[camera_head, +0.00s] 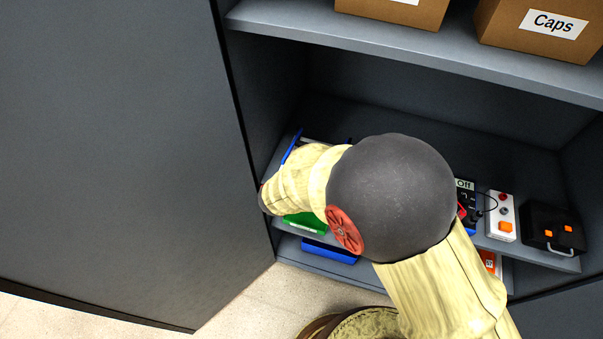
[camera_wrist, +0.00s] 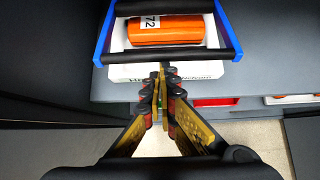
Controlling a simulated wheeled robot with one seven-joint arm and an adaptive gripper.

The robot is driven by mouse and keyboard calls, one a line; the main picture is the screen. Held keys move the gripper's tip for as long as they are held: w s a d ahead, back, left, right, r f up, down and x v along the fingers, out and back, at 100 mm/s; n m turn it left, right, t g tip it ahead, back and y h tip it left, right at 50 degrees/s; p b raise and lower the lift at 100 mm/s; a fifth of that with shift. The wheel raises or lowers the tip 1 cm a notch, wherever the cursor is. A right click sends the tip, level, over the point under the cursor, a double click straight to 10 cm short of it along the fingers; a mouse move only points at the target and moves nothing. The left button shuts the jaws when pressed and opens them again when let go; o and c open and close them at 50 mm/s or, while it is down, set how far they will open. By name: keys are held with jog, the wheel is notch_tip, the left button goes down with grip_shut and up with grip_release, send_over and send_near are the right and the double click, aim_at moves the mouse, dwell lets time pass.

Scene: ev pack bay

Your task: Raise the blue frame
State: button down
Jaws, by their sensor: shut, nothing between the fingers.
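The blue frame (camera_wrist: 226,30) shows at the top of the wrist view. It has blue sides joined by dark bars, and its upper end is cut off by the picture edge. In the head view only a blue strip of it (camera_head: 291,147) shows at the left of the shelf, beside my arm. My gripper (camera_wrist: 162,70) is shut and empty, its fingertips just below the frame's near dark bar in the wrist picture. I cannot tell whether they touch it. My arm hides the gripper in the head view.
An orange item (camera_wrist: 190,30) labelled 72 lies within the frame's outline, above a white box (camera_wrist: 200,70). A cabinet door (camera_head: 110,150) stands at the left. The upper shelf (camera_head: 420,55) holds cardboard boxes. A white device (camera_head: 500,215) and black case (camera_head: 552,226) stand right.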

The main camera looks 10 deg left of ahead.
jog(key=w+r+g+p, duration=0.3)
jog(key=w+r+p, duration=0.7)
jog(key=p, duration=1.2)
jog(key=shift+d+r, duration=0.35)
jog(key=shift+r, duration=2)
